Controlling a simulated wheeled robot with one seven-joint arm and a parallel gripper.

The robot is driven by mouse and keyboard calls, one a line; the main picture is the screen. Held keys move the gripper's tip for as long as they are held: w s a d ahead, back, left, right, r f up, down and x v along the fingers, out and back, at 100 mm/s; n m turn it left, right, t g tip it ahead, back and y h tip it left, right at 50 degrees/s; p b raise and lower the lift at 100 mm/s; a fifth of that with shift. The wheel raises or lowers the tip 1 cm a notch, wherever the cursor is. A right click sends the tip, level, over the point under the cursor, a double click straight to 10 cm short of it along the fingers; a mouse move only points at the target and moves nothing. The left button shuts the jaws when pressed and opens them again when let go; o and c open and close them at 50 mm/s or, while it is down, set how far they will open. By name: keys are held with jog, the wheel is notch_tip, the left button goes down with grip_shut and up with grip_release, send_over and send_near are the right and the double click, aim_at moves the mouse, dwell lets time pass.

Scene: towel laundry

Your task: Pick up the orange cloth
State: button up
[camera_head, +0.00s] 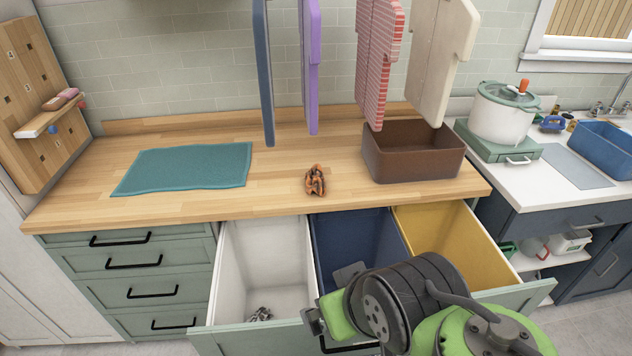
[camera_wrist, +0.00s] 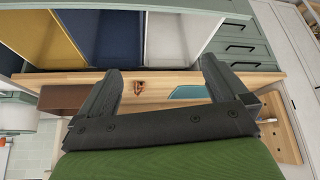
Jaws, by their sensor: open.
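The orange cloth (camera_head: 315,181) lies crumpled on the wooden countertop (camera_head: 270,204), near its front edge and left of the brown box. It has dark patches. In the wrist view the cloth (camera_wrist: 138,87) appears upside down, beyond and between my finger ends. My gripper (camera_wrist: 157,76) is open, with two dark fingers spread wide and nothing between them. In the head view only part of my gripper shows at the lower middle, in front of the counter and apart from the cloth; its fingertips are hard to make out there.
An open drawer with white (camera_head: 236,262), blue (camera_head: 385,243) and yellow (camera_head: 462,240) bins sticks out below the counter. A teal towel (camera_head: 186,168) lies left, a brown box (camera_head: 415,172) stands right. Several cloths hang above, including a purple one (camera_head: 310,70). Bare wood surrounds the cloth.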

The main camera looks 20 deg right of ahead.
jog(key=w+f+n+t+b, duration=0.2)
jog(key=w+f, duration=0.1)
jog(key=w, duration=0.9)
jog(key=m+t+h+b, duration=0.1)
jog(key=m+t+b, duration=0.2)
jog(key=t+b, duration=0.35)
send_near(319, 187)
jog(key=shift+t, duration=0.55)
jog(key=w+f, duration=0.1)
jog(key=w, duration=0.3)
jog(key=w+f+p, duration=0.1)
jog(key=w, duration=0.3)
jog(key=w+f+p, duration=0.1)
jog(key=w, duration=0.3)
jog(key=shift+d+f, duration=0.15)
jog(key=shift+d, duration=0.15)
jog(key=c, duration=1.1)
